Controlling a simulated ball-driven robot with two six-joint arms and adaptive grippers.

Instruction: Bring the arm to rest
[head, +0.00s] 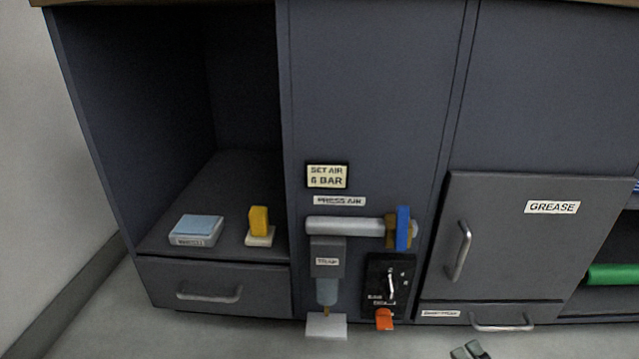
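My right gripper (470,350) shows only at the bottom edge, right of the middle. Two dark fingertips with a small gap between them are in view, low in front of the cabinet and apart from it. Nothing shows between them, and the rest of the gripper and its arm are cut off below. My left gripper is outside the view.
A dark cabinet fills the view. Its air unit (325,258) has a blue lever (403,229) and an orange part (384,319). The GREASE door (535,240) is shut. A blue-topped box (196,230) and a yellow block (259,221) stand in the open bay.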

